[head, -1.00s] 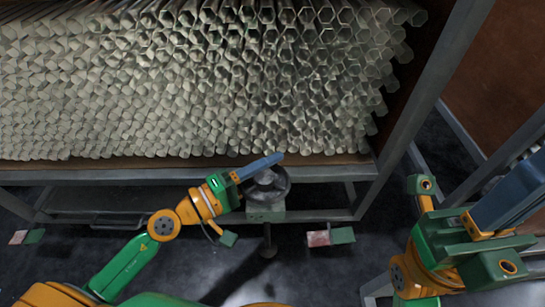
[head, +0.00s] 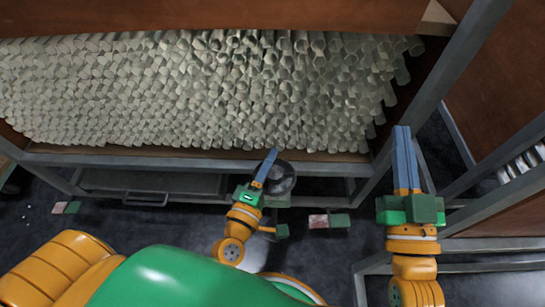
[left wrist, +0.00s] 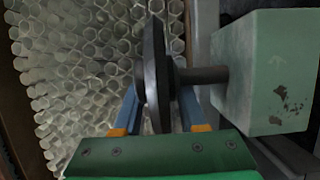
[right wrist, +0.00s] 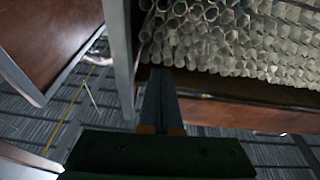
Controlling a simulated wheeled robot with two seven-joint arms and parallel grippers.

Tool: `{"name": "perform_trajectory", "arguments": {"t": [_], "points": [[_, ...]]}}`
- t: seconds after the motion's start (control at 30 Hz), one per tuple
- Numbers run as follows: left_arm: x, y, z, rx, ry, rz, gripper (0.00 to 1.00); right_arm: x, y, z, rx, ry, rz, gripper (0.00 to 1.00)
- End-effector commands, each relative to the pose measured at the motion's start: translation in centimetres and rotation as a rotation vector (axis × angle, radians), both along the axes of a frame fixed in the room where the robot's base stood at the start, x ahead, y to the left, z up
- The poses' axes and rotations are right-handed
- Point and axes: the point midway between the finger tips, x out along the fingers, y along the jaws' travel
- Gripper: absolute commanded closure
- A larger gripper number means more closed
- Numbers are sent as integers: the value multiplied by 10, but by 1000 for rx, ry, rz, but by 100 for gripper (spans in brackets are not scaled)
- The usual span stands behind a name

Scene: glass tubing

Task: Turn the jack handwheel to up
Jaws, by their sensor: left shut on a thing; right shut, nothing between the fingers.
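The dark round handwheel (head: 284,179) sits at the front of the rack on the jack's pale green housing (head: 276,201). My left gripper (head: 271,153) is at the wheel. In the left wrist view the wheel (left wrist: 155,75) shows edge-on between the two blue fingers, and a short shaft joins it to the green housing (left wrist: 265,75). The left gripper is shut on the wheel; exact finger contact is partly hidden. My right gripper (head: 402,129) is shut and empty, its blue fingers together beside the rack's right post, also seen in the right wrist view (right wrist: 160,72).
A rack full of glass tubes (head: 200,90) fills the back, with a grey front rail (head: 110,162) below. A grey post (head: 435,85) stands at the right. Small red and green blocks (head: 330,220) lie on the dark floor.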

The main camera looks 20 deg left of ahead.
Motion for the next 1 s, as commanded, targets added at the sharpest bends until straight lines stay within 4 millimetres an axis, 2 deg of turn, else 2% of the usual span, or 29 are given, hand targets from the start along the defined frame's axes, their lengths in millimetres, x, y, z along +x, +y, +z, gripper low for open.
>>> {"name": "perform_trajectory", "arguments": {"t": [0.13,0.3,0.5,0.7,1.0], "points": [[-1,2,4,-4,-3,71,100,8,-5,-40,-50,225,-20,100],[-2,4,4,-2,-3,144,100,4,-11,-83,-97,444,-36,100],[-4,5,3,-2,-4,214,100,-7,-18,-120,-134,635,-49,100],[-5,6,2,-2,-4,259,100,-17,-23,-141,-157,750,-57,100],[-5,7,2,-1,-6,279,100,-22,-25,-149,-168,797,-60,100]]}}
